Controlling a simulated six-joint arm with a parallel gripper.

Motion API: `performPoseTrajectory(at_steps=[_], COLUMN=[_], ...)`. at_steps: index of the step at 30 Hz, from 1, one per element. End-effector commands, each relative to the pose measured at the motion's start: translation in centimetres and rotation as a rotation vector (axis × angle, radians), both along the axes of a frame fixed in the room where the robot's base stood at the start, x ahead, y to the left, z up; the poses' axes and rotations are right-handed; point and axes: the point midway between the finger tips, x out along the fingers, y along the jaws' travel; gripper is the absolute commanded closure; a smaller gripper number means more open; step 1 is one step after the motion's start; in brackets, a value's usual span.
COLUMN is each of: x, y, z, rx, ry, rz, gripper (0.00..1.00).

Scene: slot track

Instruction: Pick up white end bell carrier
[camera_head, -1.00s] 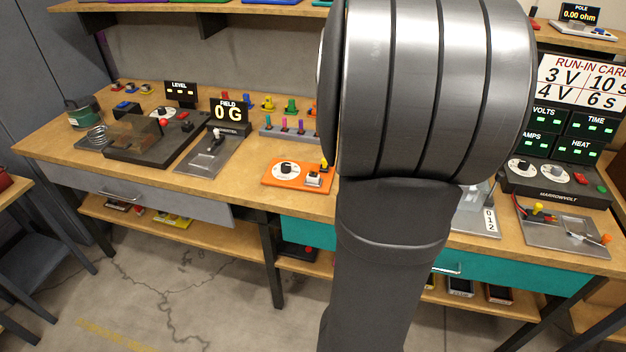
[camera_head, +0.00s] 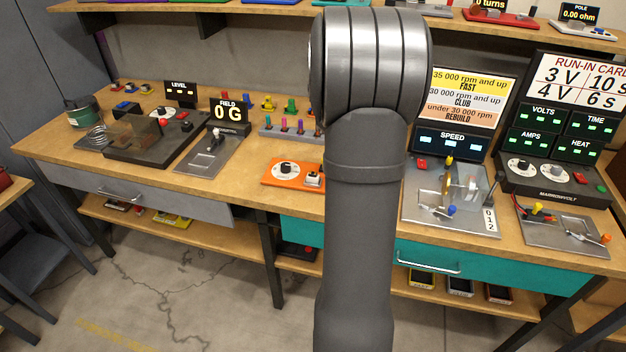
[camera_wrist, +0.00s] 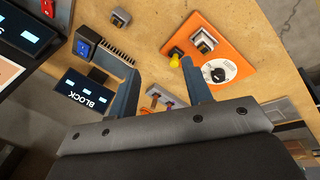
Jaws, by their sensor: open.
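My gripper (camera_wrist: 160,66) shows in the wrist view with its two fingers apart. Bare wooden bench and part of a small rack with coloured pegs (camera_wrist: 160,98) show between them. I cannot pick out the white end bell carrier with certainty. Another pale block (camera_wrist: 203,42) sits on the orange board (camera_wrist: 228,45), beside a white dial (camera_wrist: 219,72). In the head view my arm hides my gripper and part of the bench.
A BLOCK display (camera_wrist: 85,95) and a blue-switch unit (camera_wrist: 84,46) stand left of the fingers. In the head view, the speed rig (camera_head: 452,200) and power supply (camera_head: 553,183) stand right of my arm.

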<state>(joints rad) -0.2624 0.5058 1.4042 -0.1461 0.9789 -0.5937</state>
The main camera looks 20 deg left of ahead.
Motion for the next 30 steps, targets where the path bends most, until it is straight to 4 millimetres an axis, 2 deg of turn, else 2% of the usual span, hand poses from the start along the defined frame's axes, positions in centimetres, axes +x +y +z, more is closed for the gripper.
performPoseTrajectory(at_steps=[1, 6, 10, 15, 19, 30], x=[0.6, 1.2, 1.3, 1.1, 1.1, 1.0], y=[1.3, 4.7, 6.4, 7.2, 7.2, 7.2], z=[0.4, 1.8, 2.6, 2.7, 0.8, -7.0], rx=[-0.016, -0.045, -0.044, -0.040, -0.041, -0.041], ry=[0.045, 0.186, 0.252, 0.287, 0.292, 0.290], rz=[0.090, 0.392, 0.555, 0.643, 0.648, 0.645], gripper=[0.55, 0.55, 0.55, 0.55, 0.55, 0.55])
